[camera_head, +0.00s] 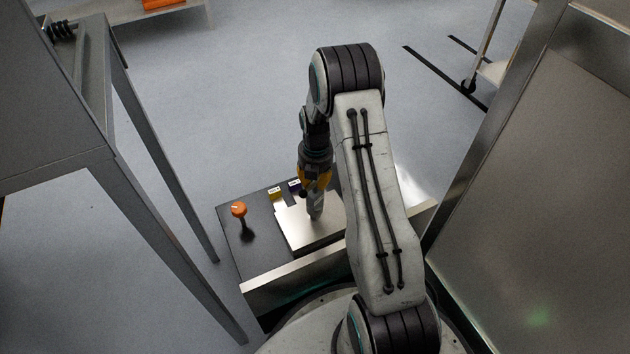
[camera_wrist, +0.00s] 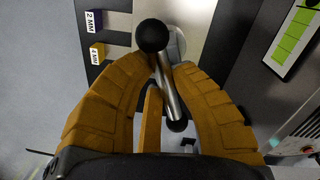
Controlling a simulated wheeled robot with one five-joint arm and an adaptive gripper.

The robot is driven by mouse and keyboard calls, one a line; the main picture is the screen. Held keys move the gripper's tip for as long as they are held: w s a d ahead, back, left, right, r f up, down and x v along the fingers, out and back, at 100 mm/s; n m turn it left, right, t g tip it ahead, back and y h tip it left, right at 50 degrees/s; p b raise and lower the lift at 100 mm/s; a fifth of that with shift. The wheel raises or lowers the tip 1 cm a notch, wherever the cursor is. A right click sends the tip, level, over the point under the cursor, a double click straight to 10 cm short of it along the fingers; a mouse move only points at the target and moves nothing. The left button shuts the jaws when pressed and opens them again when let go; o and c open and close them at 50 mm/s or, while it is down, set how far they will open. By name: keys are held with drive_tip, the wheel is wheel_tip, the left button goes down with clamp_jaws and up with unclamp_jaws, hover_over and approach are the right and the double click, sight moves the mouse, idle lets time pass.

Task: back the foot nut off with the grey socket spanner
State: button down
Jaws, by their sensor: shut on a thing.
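My gripper (camera_head: 314,190) points down over a dark tray in the head view. The spanner's metal cross bar, with a black ball (camera_wrist: 152,35) at each end, lies slanted between the fingers in the wrist view (camera_wrist: 166,88). The grey shaft hangs down over the pale metal plate; I cannot tell whether its lower end touches. The foot nut is not in view.
The dark tray (camera_head: 237,262) holds an orange-topped knob (camera_head: 239,209), a pale plate (camera_head: 300,232), and yellow and purple labelled blocks (camera_wrist: 97,52) (camera_wrist: 95,20). A grey table (camera_head: 150,130) stands left. A large metal surface (camera_head: 550,190) is close at right.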

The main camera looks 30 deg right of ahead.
drive_tip(key=shift+r+p, duration=1.15)
drive_tip(key=shift+r, duration=0.75)
drive_tip(key=shift+a, duration=0.1)
